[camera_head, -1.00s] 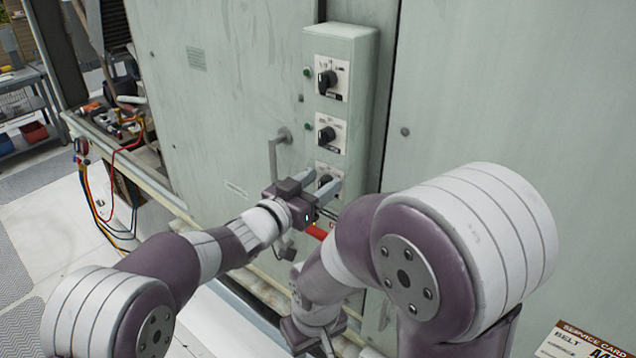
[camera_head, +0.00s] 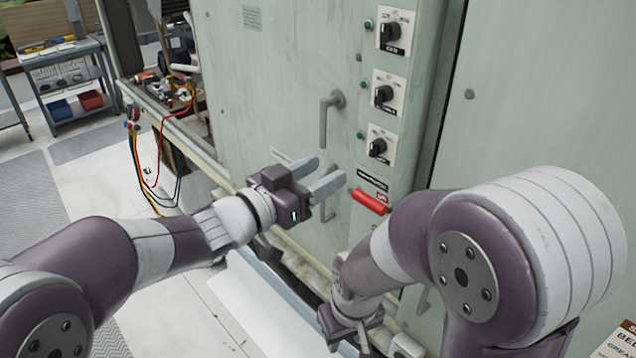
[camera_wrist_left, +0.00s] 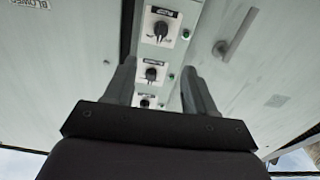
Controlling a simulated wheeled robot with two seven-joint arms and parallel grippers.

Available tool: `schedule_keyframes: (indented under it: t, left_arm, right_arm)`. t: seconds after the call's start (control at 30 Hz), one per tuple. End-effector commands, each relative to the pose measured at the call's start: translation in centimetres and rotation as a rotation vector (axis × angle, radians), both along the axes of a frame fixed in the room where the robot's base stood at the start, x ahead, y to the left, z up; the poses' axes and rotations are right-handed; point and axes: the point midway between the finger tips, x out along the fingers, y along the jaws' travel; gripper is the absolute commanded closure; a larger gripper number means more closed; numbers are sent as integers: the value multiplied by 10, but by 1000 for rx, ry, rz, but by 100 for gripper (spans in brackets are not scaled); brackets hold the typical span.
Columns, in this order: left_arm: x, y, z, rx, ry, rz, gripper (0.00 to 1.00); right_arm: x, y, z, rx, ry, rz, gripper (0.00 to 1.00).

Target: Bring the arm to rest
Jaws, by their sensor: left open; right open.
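My left gripper (camera_head: 326,178) is open and empty in the head view, in front of the pale green cabinet door, left of the switch panel (camera_head: 407,112). Its two fingers also show apart in the left wrist view (camera_wrist_left: 158,85), with the switch panel seen between them. My right gripper (camera_head: 362,345) is low in the head view, below my right forearm, and partly cut off by the lower edge. Nothing shows in its jaws.
The panel carries black rotary knobs (camera_head: 383,95) and a red handle (camera_head: 369,201) below them. A grey door handle (camera_head: 328,115) is close above my left gripper. A cart with tools and hoses (camera_head: 165,95) stands left. The floor at lower left is clear.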

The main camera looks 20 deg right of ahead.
Motion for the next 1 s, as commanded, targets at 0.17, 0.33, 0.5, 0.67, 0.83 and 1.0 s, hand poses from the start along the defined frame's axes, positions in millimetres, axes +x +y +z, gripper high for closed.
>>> schedule_keyframes:
  t: [0.17,0.33,0.5,0.67,0.83,1.0]
  left_arm:
    - [0,1,0,1,1,0,45]
    - [0,1,0,0,0,0,45]
    - [13,8,-17,97,-29,72,45]
    - [33,89,-120,470,157,381,45]
    - [-15,227,-223,837,546,629,45]
    - [-112,319,-281,995,995,742,45]
  right_arm:
    - [0,0,0,0,0,0,59]
    - [0,0,0,0,0,0,59]
    - [0,0,0,0,0,0,59]
    - [0,0,-6,0,0,0,59]
    - [0,0,-23,0,0,0,59]
    - [0,0,-43,0,0,0,59]
